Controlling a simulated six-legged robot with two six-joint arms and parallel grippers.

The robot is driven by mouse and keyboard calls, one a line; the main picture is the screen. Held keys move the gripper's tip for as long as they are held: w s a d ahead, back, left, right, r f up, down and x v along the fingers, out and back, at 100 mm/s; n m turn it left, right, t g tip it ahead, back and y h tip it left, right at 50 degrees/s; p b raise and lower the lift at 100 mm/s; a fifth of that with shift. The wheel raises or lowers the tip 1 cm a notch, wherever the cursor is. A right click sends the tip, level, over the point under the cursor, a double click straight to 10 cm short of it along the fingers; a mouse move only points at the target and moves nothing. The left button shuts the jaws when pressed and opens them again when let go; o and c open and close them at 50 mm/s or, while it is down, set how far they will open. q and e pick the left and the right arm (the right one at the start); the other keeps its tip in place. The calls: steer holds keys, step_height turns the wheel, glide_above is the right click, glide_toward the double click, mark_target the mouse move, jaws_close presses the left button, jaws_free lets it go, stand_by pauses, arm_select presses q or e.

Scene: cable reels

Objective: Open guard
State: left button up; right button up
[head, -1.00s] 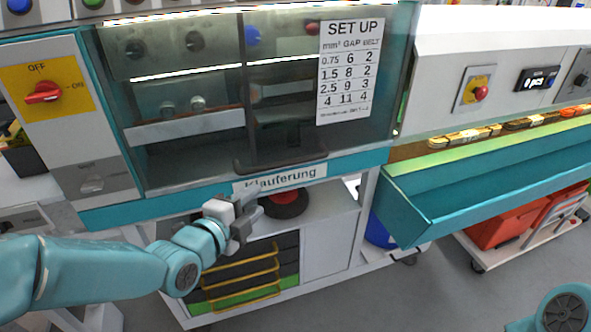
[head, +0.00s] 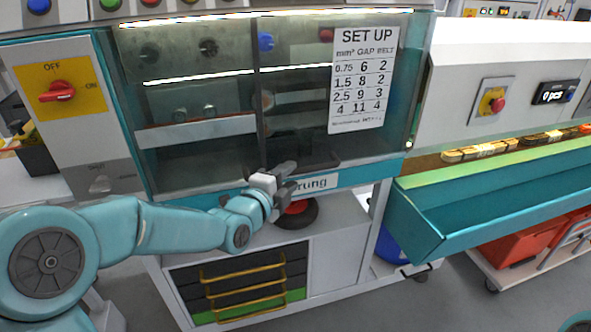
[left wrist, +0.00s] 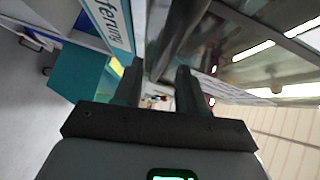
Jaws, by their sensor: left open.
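The guard (head: 290,115) is a clear panel on the teal-framed machine, and it is down over the work space. A dark handle (head: 318,163) runs along its lower edge and is partly hidden by my gripper. My left gripper (head: 290,178) is open, with its grey fingers in front of the handle's left part. I cannot tell from the head view whether they touch it. In the left wrist view the open fingers (left wrist: 158,88) stand apart, with a dark edge of the guard (left wrist: 178,35) just beyond them. My right gripper is not in view.
A label strip (head: 320,183) lies on the teal rail below the guard. A red switch (head: 57,92) is at the left. A teal chute (head: 440,225) juts out at the right. Below are a drawer unit (head: 245,285) and a red crate (head: 520,235).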

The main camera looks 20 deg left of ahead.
arm_select(q)
steer(key=shift+x, duration=1.85)
jaws_close()
step_height(320, 180, up, 21)
steer(key=p, duration=0.8)
steer(key=shift+f+p, duration=0.1)
steer(key=shift+p, duration=0.2)
step_height(320, 180, up, 17)
steer(key=p, duration=1.3)
glide_above(293, 174)
steer(key=w, duration=0.1)
steer(key=shift+d+f, duration=0.1)
jaws_free()
steer(key=shift+f, duration=0.1)
